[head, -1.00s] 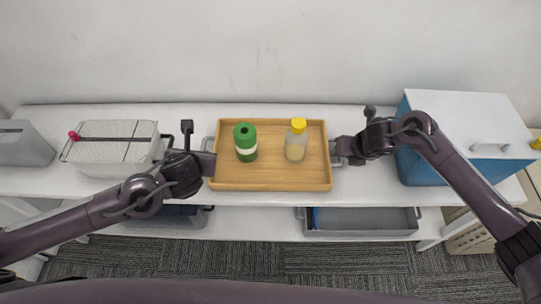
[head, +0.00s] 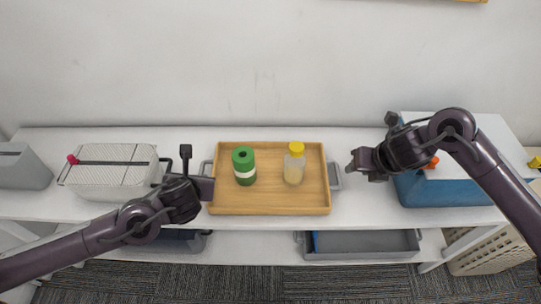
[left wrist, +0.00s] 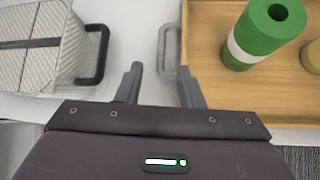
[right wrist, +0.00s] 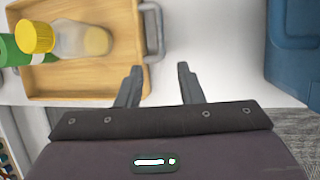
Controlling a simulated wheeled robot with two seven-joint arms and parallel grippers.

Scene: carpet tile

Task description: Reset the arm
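My left gripper (left wrist: 160,85) is open at the left end of the wooden tray (head: 270,205). In the left wrist view the tray's grey left handle (left wrist: 170,48) lies just ahead of the fingers, and nothing shows held between them. My right gripper (right wrist: 155,85) is open and empty, to the right of the tray. It is apart from the tray's right handle (head: 335,177), which is in plain sight. On the tray stand a green and white cylinder (head: 244,166) and a yellow-capped bottle (head: 294,166).
The tray rests on a white shelf top (head: 100,208). A woven box (head: 112,178) and a grey bin (head: 25,168) stand at left. A blue box (head: 450,190) with a white lid is at right, below my right arm. A grey drawer (head: 362,245) sits below.

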